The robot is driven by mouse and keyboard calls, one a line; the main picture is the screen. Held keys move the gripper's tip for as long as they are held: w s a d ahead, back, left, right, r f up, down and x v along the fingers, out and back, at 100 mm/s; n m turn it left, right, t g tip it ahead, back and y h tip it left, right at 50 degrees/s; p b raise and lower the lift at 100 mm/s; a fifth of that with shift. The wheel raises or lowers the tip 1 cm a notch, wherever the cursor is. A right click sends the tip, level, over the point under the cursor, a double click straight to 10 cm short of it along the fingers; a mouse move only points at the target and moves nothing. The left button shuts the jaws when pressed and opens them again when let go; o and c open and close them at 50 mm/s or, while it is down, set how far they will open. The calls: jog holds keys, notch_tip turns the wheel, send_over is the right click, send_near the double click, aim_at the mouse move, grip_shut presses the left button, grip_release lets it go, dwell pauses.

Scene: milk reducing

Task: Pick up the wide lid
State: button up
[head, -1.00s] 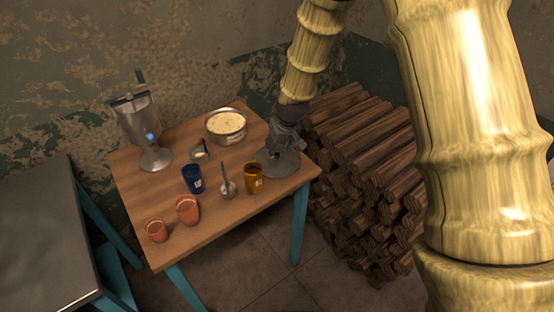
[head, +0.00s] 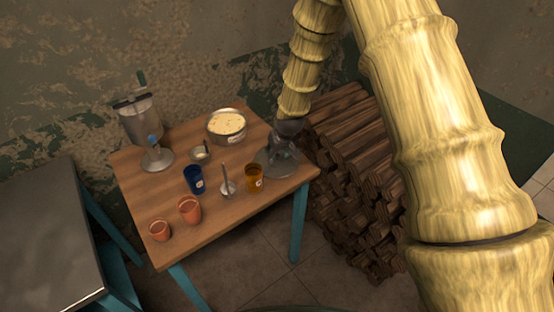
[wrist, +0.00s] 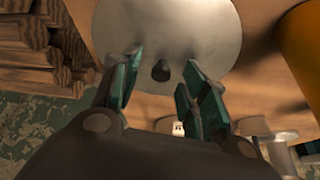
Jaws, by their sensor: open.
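The wide lid (wrist: 175,25) is a round grey metal disc with a dark knob (wrist: 161,71) at its middle. It lies on the wooden table near the right edge, and in the head view the lid (head: 270,163) shows partly under my gripper (head: 283,150). In the wrist view my gripper (wrist: 158,85) is open, with green-padded fingers on either side of the knob. The knob sits between the fingertips with gaps on both sides. I cannot tell whether the fingers touch the lid.
On the table (head: 215,225) stand a pot of pale food (head: 227,124), a blue cup (head: 194,180), a yellow cup (head: 254,176), a ladle (head: 227,186), a small bowl (head: 201,153), two clay cups (head: 189,209) and a metal machine (head: 142,125). Stacked logs (head: 360,180) lie to the right.

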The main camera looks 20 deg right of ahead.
jog(key=shift+w+f, duration=0.1)
jog(key=shift+f, duration=0.05)
jog(key=shift+c, duration=0.2)
grip_shut()
